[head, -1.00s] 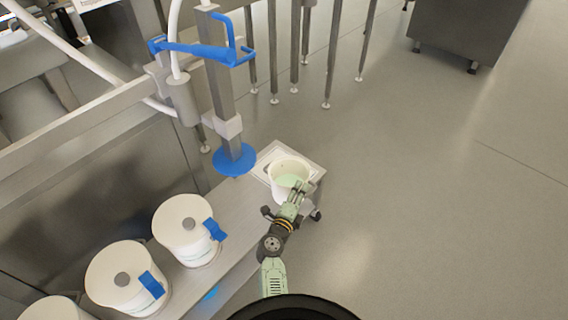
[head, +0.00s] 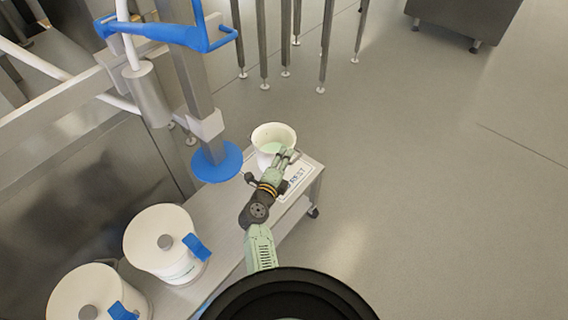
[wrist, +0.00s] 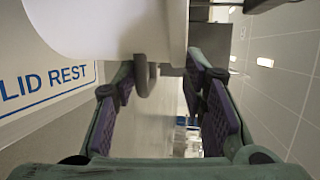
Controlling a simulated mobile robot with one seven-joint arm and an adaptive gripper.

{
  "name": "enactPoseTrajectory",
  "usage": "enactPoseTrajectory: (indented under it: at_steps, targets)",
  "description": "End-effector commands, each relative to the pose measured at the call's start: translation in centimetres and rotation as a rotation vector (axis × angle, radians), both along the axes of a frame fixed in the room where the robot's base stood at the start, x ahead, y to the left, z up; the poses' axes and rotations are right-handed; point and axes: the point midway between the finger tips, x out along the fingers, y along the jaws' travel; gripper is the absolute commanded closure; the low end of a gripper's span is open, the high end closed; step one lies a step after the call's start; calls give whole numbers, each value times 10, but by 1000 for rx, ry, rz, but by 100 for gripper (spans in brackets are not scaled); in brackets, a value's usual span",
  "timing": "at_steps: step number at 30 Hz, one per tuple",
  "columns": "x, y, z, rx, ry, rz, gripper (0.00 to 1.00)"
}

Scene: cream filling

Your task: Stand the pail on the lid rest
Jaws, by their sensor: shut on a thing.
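The pail (head: 262,145) is white and open-topped, with pale green contents, and looks upright. My gripper (head: 287,158) is shut on its near right side; whether it holds the rim or a handle is unclear. The lid rest (head: 298,179) is a white plate with blue lettering at the bench's far end. The pail appears raised above the plate's far left part, hiding some of it; the exact gap cannot be told. In the wrist view the pail's white wall (wrist: 100,25) fills the top, between and beyond the fingers (wrist: 170,92), and the lid rest's lettering (wrist: 45,85) shows at left.
A blue disc (head: 217,161) on a steel column stands left of the pail, close by. Lidded white pails with blue tabs (head: 160,240) stand along the bench to the lower left. Open floor (head: 430,200) lies to the right.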

Motion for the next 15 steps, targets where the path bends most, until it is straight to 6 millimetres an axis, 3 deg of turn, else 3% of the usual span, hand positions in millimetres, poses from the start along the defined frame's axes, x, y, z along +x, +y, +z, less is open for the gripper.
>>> enactPoseTrajectory:
  at_steps: [7,15]
  targets:
    - [0,2,-30,0,-7,2,100]
    - [-2,2,-34,0,-2,2,100]
